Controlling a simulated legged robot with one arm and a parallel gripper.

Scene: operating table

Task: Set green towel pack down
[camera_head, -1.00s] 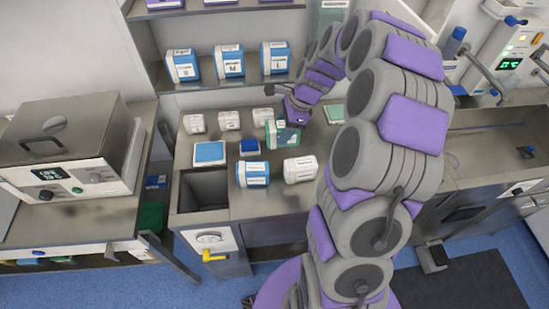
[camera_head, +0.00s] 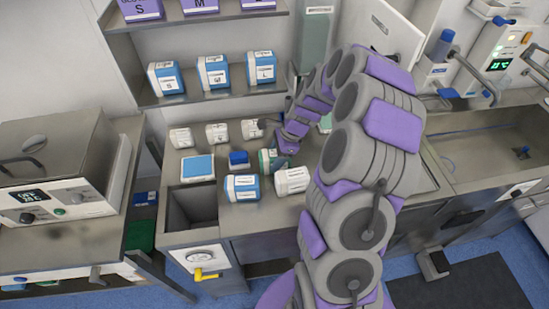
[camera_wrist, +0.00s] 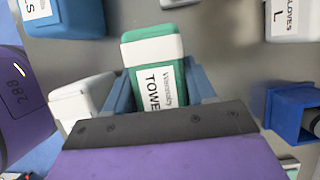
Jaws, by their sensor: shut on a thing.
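The green towel pack (camera_wrist: 153,47) has a white label and shows upright between the fingers in the wrist view. My gripper (camera_wrist: 160,92) is shut on it, with a blue-grey finger on each side. In the head view the pack (camera_head: 266,160) is partly hidden by my gripper (camera_head: 274,156). It is low over the steel table (camera_head: 232,218), between a small blue box (camera_head: 239,159) and a white box (camera_head: 292,180). I cannot tell whether its base touches the table.
A blue-and-white box (camera_head: 242,187) stands in front, with a flat blue pack (camera_head: 198,168) to the left. Several white packs (camera_head: 217,133) line the back. A square opening (camera_head: 191,207) is at the table's front left. A shelf with glove boxes (camera_head: 213,72) hangs behind.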

